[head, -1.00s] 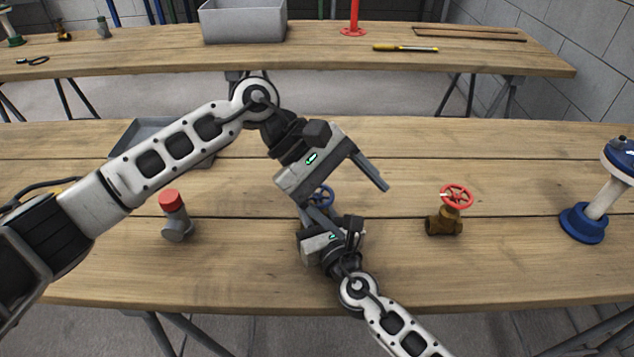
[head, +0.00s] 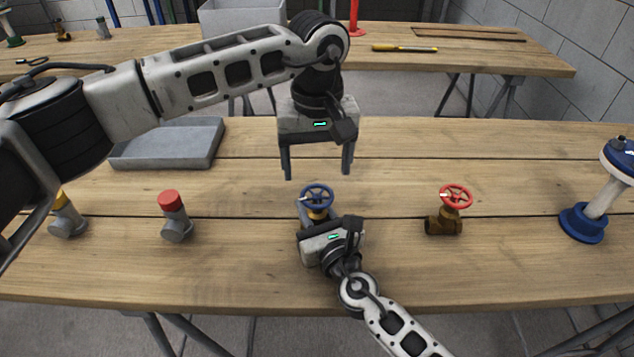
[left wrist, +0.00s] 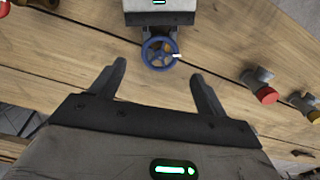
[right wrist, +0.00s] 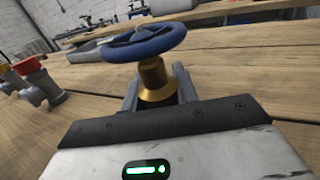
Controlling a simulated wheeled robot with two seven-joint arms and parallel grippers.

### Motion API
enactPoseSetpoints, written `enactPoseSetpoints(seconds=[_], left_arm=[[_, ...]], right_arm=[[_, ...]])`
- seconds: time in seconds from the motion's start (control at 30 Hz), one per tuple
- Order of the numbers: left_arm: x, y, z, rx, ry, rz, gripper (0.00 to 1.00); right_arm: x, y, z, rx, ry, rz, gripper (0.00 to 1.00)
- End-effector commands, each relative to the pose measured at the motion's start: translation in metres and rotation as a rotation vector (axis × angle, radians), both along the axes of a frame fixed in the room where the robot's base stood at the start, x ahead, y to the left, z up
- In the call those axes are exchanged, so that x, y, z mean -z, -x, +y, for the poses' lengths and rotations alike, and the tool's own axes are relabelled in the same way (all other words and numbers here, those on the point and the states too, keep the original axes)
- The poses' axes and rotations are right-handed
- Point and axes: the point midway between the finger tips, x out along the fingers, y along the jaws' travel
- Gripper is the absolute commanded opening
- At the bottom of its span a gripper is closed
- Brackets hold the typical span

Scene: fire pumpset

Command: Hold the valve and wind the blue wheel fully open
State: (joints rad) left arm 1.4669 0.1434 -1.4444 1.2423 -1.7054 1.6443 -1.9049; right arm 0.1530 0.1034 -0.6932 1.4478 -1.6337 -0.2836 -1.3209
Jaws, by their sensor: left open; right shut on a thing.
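The blue wheel (head: 317,196) sits on top of a brass valve (head: 319,215) on the front table; its rim has a small white mark at the left in the head view. My right gripper (head: 312,222) is shut on the valve body below the wheel; the brass body (right wrist: 153,80) shows between its fingers in the right wrist view. My left gripper (head: 317,174) is open and empty, above and behind the wheel, fingers pointing down. In the left wrist view the blue wheel (left wrist: 160,53) lies beyond the fingertips, not touching them.
A brass valve with a red wheel (head: 455,197) stands to the right. A grey fitting with a red cap (head: 171,201) and one with a yellow cap (head: 66,216) stand to the left. A grey tray (head: 168,152) lies behind them. A blue-based post (head: 584,222) stands far right.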

Motion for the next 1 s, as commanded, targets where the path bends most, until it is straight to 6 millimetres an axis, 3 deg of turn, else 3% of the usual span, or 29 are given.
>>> enactPoseSetpoints(seconds=[0.1, 0.3, 0.67, 0.83, 1.0], left_arm=[[0.023, 0.0, 0.0, -0.001, -0.001, 0.003, 0.75], [0.046, 0.0, 0.0, 0.0, 0.001, 0.001, 0.75], [0.051, 0.0, 0.0, 0.0, 0.002, 0.0, 0.75], [0.051, 0.0, 0.0, 0.0, 0.002, 0.0, 0.34], [0.051, 0.0, 0.0, -0.002, 0.002, 0.0, 0.3]], right_arm=[[0.0, 0.0, 0.0, 0.001, 0.0, 0.001, 0.0], [0.0, 0.0, 0.0, 0.001, 0.0, 0.001, 0.0], [0.0, 0.0, -0.001, 0.001, 0.0, 0.001, 0.0], [0.0, 0.0, 0.0, 0.001, 0.001, 0.001, 0.0], [0.0, 0.0, 0.0, 0.001, 0.001, 0.001, 0.0]])
